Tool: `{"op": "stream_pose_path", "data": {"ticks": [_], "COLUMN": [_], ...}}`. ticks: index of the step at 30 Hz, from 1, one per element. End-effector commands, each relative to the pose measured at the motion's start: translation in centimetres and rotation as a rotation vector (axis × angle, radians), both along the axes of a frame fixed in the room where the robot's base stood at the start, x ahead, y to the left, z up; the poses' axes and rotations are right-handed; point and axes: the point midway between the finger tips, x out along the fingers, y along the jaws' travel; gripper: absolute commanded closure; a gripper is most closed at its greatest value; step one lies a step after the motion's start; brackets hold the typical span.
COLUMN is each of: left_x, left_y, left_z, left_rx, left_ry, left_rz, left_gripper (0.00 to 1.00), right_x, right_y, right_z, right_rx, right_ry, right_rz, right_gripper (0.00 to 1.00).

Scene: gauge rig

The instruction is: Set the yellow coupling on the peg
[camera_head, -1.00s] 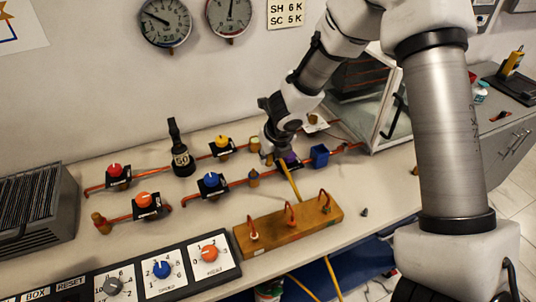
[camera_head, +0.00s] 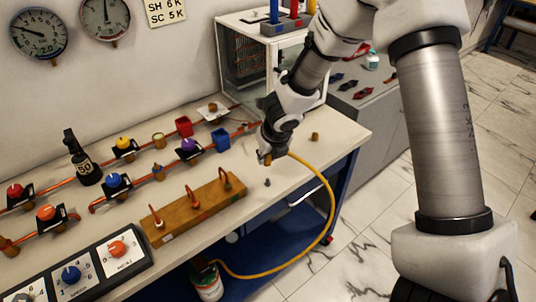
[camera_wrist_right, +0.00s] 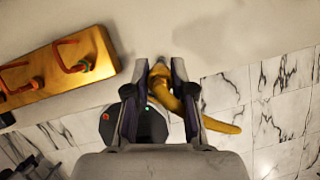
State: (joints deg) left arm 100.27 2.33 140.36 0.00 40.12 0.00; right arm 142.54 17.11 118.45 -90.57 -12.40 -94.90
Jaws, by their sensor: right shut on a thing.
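My right gripper (camera_head: 268,160) is shut on the yellow coupling (camera_head: 263,158) at the end of a yellow hose (camera_head: 333,205), just above the bench, beyond the right end of the wooden block. In the right wrist view the coupling (camera_wrist_right: 160,76) sits between the two fingers of the right gripper (camera_wrist_right: 160,85), with the hose running off to the right. A small dark peg (camera_head: 267,182) stands on the bench a little nearer than the gripper, apart from the coupling. My left gripper is not in view.
The wooden block (camera_head: 205,203) with several red hooks lies to the left. A brass stub (camera_head: 315,136) stands to the right. Valves and pipes (camera_head: 120,182) run behind the block. The hose hangs over the bench edge to a white can (camera_head: 207,283).

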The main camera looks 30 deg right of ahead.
Motion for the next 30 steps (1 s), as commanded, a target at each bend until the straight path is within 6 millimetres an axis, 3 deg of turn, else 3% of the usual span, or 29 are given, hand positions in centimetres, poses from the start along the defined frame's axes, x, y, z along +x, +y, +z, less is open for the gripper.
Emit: {"op": "stream_pose_path", "data": {"ticks": [15, 30], "left_x": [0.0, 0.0], "left_y": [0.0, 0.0], "left_z": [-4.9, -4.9], "left_rx": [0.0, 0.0], "left_ry": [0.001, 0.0], "left_rz": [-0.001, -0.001], "left_gripper": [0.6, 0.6], "right_x": [0.0, 0.0], "right_y": [0.0, 0.0], "right_z": [-5.0, -5.0], "right_rx": [0.0, 0.0], "right_ry": [0.0, 0.0], "right_rz": [0.001, 0.0], "right_gripper": [1.0, 1.0]}}
